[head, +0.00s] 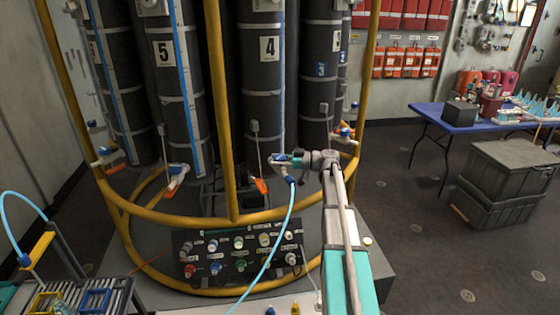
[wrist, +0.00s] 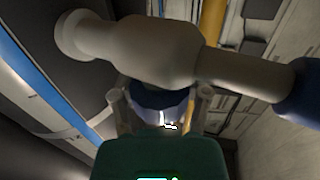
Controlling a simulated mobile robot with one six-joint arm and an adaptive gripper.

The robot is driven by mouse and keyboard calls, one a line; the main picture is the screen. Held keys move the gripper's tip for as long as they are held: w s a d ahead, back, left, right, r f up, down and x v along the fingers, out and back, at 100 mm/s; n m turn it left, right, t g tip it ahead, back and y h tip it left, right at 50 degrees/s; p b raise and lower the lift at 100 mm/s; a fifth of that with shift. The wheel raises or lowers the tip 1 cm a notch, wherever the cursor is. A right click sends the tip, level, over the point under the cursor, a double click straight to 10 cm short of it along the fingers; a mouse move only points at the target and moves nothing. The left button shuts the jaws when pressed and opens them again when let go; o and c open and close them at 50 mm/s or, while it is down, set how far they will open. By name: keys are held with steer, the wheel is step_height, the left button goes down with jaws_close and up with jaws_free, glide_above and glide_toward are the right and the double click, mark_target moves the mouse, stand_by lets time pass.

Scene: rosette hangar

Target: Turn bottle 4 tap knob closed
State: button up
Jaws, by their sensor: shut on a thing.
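Bottle 4 (head: 262,85) is a tall dark cylinder with a white "4" label, behind the yellow rail frame. In the wrist view, its pale tap body (wrist: 150,45) lies across the top of the picture. The blue tap knob (wrist: 158,97) sits below the tap body, between my two fingers. My gripper (head: 290,160) reaches in from the right in the head view and is shut on the knob. The knob's turn angle cannot be told.
Bottle 5 (head: 172,90) stands to the left with its own tap (head: 178,173). The yellow rail (head: 232,110) runs close to my gripper. A light blue hose (head: 272,255) hangs below the tap. A knob panel (head: 240,256) is beneath. A blue table (head: 455,115) stands at right.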

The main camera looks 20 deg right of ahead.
steer(key=shift+s+a+m+t+h, duration=0.1)
steer(key=shift+a+m+t+h, duration=0.05)
steer(key=shift+m+t+h, duration=0.6)
steer(key=shift+a+m+t+h, duration=0.1)
steer(key=shift+m+t+h, duration=0.35)
steer(key=shift+m+t, duration=0.45)
steer(key=shift+w+d+m+t+h, duration=0.1)
steer(key=shift+w+m+t+h, duration=0.05)
steer(key=shift+m+t+h, duration=0.55)
steer(key=shift+w+d+m+t+h, duration=0.1)
steer(key=shift+m+t+h, duration=0.25)
steer(key=shift+t+h, duration=0.5)
steer(key=shift+m+h, duration=0.3)
steer(key=shift+h, duration=0.05)
steer(key=o, duration=0.9)
steer(key=shift+w, duration=0.1)
steer(key=shift+o, duration=0.2)
steer(key=shift+d, duration=0.1)
steer(key=v, duration=1.2)
steer(key=shift+f, duration=0.2)
